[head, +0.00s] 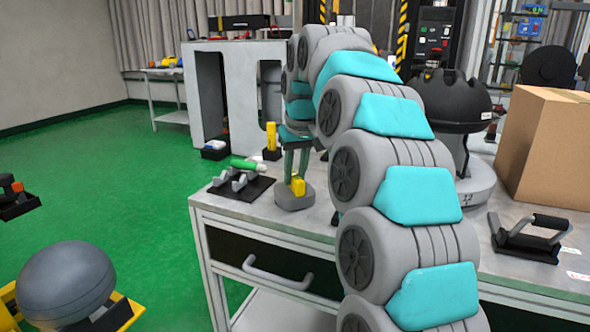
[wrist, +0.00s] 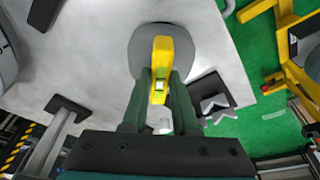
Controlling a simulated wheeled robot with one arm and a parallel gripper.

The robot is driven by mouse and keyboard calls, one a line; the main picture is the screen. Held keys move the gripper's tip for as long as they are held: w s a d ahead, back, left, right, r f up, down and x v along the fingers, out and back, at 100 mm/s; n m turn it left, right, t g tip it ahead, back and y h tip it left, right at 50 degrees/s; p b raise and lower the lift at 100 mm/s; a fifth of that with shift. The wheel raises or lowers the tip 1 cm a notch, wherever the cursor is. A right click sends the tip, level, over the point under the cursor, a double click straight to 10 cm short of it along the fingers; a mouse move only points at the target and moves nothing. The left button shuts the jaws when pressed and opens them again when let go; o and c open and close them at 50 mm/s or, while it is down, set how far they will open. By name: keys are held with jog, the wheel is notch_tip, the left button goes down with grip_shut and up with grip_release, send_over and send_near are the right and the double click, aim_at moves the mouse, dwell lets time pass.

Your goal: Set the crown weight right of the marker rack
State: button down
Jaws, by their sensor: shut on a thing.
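The crown weight, a grey rounded disc (head: 294,199) with a yellow grip, is near the left end of the grey worktable. It also shows in the wrist view (wrist: 140,48). My gripper (head: 297,172) is above it, pointing down, with its dark green fingers on either side of the yellow grip; in the wrist view the fingers (wrist: 162,80) close on that grip. The disc looks upright and at table level; I cannot tell whether it fully rests there. The marker rack (head: 241,187), a black base with grey cradles and a green marker, stands just left of the weight.
A yellow-topped item (head: 271,139) stands behind the weight. Right of my arm are a black dome on a grey base (head: 455,100), a cardboard box (head: 545,140) and a black handled tool (head: 528,238). The table's front edge is close to the weight.

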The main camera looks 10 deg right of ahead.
jog(key=c, duration=0.7)
grip_release()
jog(key=shift+f, duration=0.1)
